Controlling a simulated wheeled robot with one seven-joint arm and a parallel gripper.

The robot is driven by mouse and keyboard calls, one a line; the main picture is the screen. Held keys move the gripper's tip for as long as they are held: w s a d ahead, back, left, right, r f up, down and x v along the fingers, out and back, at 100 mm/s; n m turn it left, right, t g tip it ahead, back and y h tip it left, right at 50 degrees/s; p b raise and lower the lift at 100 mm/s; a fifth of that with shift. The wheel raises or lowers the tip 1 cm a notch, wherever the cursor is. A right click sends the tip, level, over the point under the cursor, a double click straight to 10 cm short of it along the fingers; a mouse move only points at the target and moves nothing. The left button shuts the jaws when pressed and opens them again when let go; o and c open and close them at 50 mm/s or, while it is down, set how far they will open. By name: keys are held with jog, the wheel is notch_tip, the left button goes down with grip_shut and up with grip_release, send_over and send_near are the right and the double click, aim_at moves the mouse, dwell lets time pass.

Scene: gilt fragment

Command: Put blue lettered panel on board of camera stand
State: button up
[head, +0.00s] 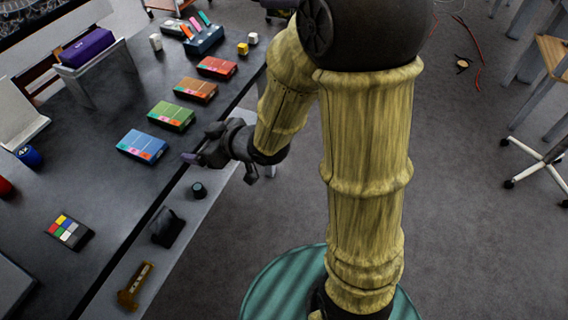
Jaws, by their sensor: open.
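A blue panel (142,146) with pink and red patches along its near edge lies flat on the dark table. It is the nearest of a row of similar coloured panels; any letters on it are too small to read. My gripper (218,166) is open over the table's right edge, to the right of the blue panel and apart from it. Nothing shows between its fingers. A pale stand (93,72) at the back left bears a purple box (87,47). I cannot tell whether this is the camera stand, and no board is clearly recognisable.
Green (171,116), orange (196,90) and red (217,67) panels line the table behind the blue one. A blue holder (204,41) stands at the back. A colour-grid block (70,231) lies at the front left. A dark cup (199,190) stands on the grey ledge.

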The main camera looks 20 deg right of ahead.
jog(key=s+d+f+m+g+h, duration=0.25)
jog(key=d+m+h, duration=0.35)
jog(key=d, duration=0.7)
jog(key=s+d+f+m+g+h, duration=0.1)
jog(key=s+d+g, duration=0.3)
jog(key=s, duration=0.4)
jog(key=shift+s+d+m+h, duration=0.4)
jog(key=shift+d+m+h, duration=0.15)
jog(key=shift+m, duration=0.35)
jog(key=w+p+v, duration=0.3)
jog(key=p+v, duration=1.3)
jog(key=w+r+p+v, duration=0.1)
jog(key=w+p+v, duration=0.3)
jog(key=p+v, duration=1.2)
jog(key=shift+a+r+p, duration=0.2)
jog(key=shift+r+p, duration=0.05)
jog(key=shift+p, duration=0.15)
